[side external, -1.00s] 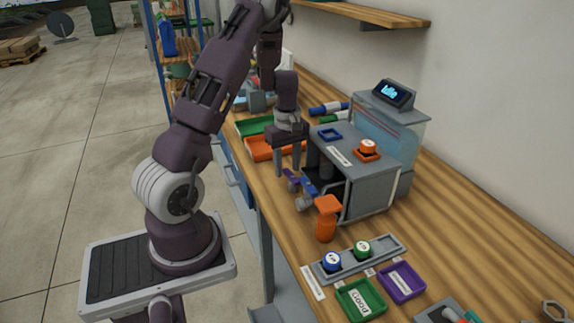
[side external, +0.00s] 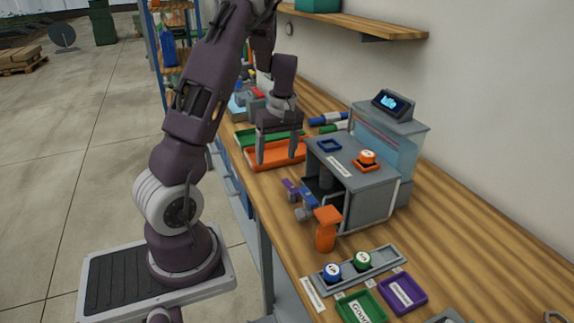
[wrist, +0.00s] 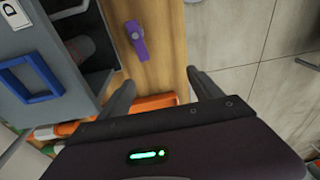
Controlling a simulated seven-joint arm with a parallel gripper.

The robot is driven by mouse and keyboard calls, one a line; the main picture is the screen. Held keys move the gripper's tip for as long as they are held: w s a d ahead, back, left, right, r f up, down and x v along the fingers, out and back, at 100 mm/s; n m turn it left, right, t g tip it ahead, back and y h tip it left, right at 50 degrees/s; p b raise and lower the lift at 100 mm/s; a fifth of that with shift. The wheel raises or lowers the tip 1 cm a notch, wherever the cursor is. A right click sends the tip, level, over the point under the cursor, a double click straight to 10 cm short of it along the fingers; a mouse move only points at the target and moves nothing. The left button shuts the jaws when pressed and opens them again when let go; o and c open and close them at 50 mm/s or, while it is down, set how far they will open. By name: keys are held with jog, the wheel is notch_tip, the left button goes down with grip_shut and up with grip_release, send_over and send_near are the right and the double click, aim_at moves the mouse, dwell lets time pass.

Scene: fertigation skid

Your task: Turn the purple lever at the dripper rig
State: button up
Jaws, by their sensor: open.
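The purple lever (side external: 291,188) is on the front side of the grey dripper rig (side external: 365,195), low and near the bench edge, beside blue and grey fittings. In the wrist view the purple lever (wrist: 137,42) shows over the wooden bench, beyond my fingertips. My gripper (side external: 277,160) is open and empty, over the orange tray behind the lever. In the wrist view my gripper (wrist: 160,80) has its two fingers apart, with nothing between them and the lever ahead of the gap.
An orange bottle-like object (side external: 326,232) stands in front of the rig. The orange tray (side external: 262,152) and a green tray (side external: 246,138) lie behind. A holder with blue and green knobs (side external: 375,262) and a purple tray (side external: 403,293) sit nearer. The rig's open front shows a dark interior.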

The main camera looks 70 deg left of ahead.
jog(key=s+a+r+m+y, duration=0.1)
jog(key=s+a+m+y, duration=0.3)
jog(key=a, duration=0.3)
jog(key=m+t+h, duration=0.5)
jog(key=m, duration=0.8)
send_near(290, 185)
jog(key=x, duration=0.7)
jog(key=shift+w+f, duration=0.15)
jog(key=shift+f, duration=0.1)
jog(key=shift+c, duration=0.3)
